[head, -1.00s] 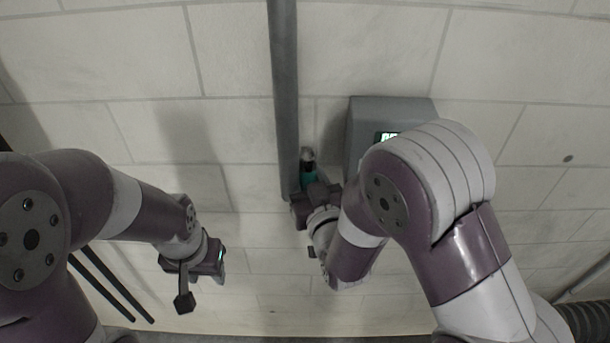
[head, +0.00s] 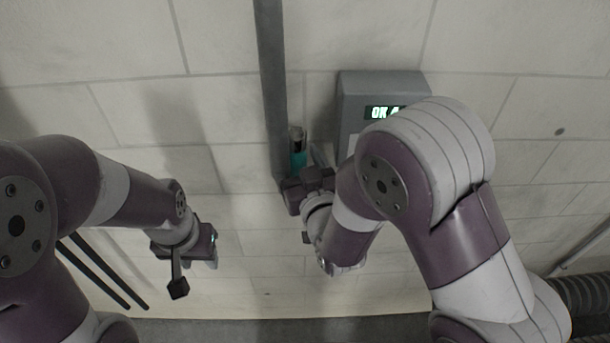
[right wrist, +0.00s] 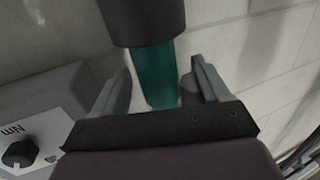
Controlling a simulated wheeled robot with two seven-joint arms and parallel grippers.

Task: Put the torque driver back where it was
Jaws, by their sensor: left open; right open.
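The torque driver (head: 299,158) appears as a teal handle with a dark top, close beside the lower end of the vertical grey pipe in the head view. In the right wrist view, its teal body (right wrist: 158,75) stands between the two fingers of my right gripper (right wrist: 160,80). The fingers are open, with a visible gap on each side of the teal part. A wide dark cylinder covers one end of it there. In the head view, my right gripper (head: 303,180) hides the driver's lower part. My left gripper (head: 212,247) is open and empty, well to the left.
The grey pipe (head: 268,90) runs down the tiled wall just left of the driver. A grey box (head: 350,100) with a lit display is on the right, partly behind my right arm. Its dial (right wrist: 20,152) shows in the right wrist view. Dark rods (head: 105,270) are at lower left.

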